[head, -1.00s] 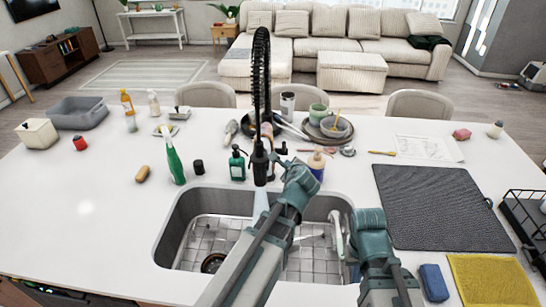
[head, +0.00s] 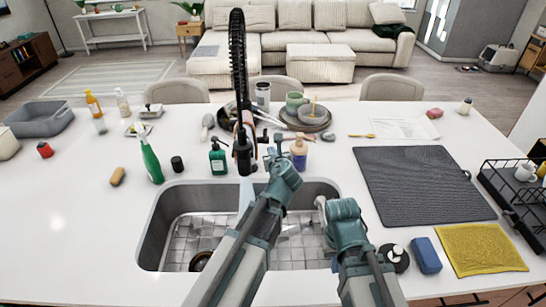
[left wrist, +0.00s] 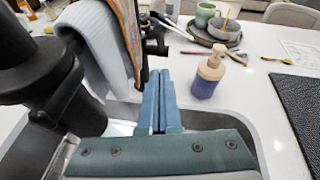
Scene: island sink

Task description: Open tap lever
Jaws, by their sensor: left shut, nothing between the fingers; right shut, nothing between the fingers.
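The tap (head: 238,90) is black, with a tall spring hose, and stands behind the sink (head: 150,232). Its dark body (left wrist: 25,60) fills the left of the left wrist view. I cannot clearly make out its lever; a dark upright part shows just beyond my left fingertips in that view. My left gripper (head: 279,152) is shut and empty, over the sink's back edge, to the right of the tap body. Its blue fingers (left wrist: 161,82) lie together in the left wrist view. My right gripper (head: 321,207) is shut and empty over the sink's right side.
A pump bottle (head: 299,152) stands close right of my left gripper. A dark green bottle (head: 217,157) stands left of the tap. A pale cloth (left wrist: 95,50) and a patterned cloth (left wrist: 128,25) hang beside the tap. A dark mat (head: 420,185) lies right of the sink.

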